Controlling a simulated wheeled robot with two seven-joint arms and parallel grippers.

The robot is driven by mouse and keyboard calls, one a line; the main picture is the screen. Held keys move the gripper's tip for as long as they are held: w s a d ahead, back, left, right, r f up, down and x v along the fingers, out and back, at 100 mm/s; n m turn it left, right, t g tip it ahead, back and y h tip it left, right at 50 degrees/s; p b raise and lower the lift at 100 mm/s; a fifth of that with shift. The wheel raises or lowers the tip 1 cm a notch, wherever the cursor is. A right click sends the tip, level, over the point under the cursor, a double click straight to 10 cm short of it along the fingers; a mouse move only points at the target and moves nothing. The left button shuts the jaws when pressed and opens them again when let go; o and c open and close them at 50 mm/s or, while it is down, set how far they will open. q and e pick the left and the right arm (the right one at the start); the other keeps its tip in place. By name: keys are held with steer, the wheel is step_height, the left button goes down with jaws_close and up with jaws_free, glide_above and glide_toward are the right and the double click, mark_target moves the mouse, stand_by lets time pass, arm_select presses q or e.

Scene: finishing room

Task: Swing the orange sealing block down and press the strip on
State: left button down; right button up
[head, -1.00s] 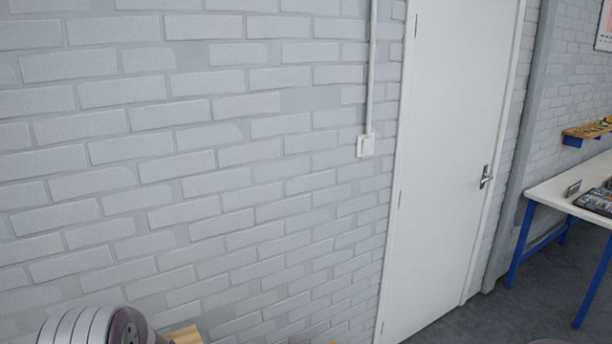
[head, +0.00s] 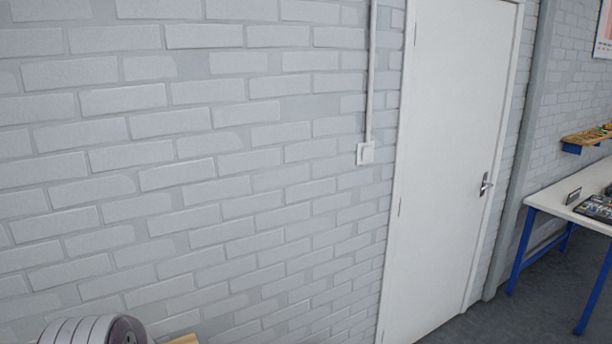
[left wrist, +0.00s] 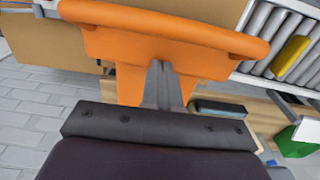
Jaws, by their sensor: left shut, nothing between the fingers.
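The orange sealing block (left wrist: 165,50) fills the top middle of the left wrist view, with a rounded bar along its far edge and two legs coming toward me. My left gripper (left wrist: 163,72) is shut and empty, its grey fingers in front of the orange part between the two legs. I cannot tell whether the fingertips touch it. No strip can be made out.
In the left wrist view, a tan cardboard surface (left wrist: 50,45) lies behind the orange part. Grey rollers (left wrist: 262,35) with a yellow item (left wrist: 288,58) are at upper right, a green item (left wrist: 297,140) at right. The head view has a white door (head: 450,150) and a blue-legged table (head: 556,197).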

arm_select(q)
steer(key=shift+f+b, duration=0.55)
steer(key=shift+f, duration=0.3)
stand_by(0.7)
steer(key=shift+r, duration=0.15)
stand_by(0.7)
step_height(320, 180, up, 7)
steer(key=p, duration=0.6)
steer(key=s, duration=0.1)
steer(key=s+d+m+b, duration=0.1)
steer(key=s, duration=0.1)
steer(key=s+m, duration=0.1)
steer(key=s, duration=0.1)
steer(key=shift+s+d+r+g, duration=0.1)
steer(key=shift+d+r+g, duration=0.05)
steer(key=shift+d+g, duration=0.2)
steer(key=s+d+r+m+t+b, duration=0.2)
steer(key=s+d+r+m+b, duration=0.2)
steer(key=s, duration=0.4)
steer(key=shift+s+d+r+b, duration=0.15)
steer(key=shift+d+r+b, duration=0.15)
steer(key=shift+d+b, duration=0.7)
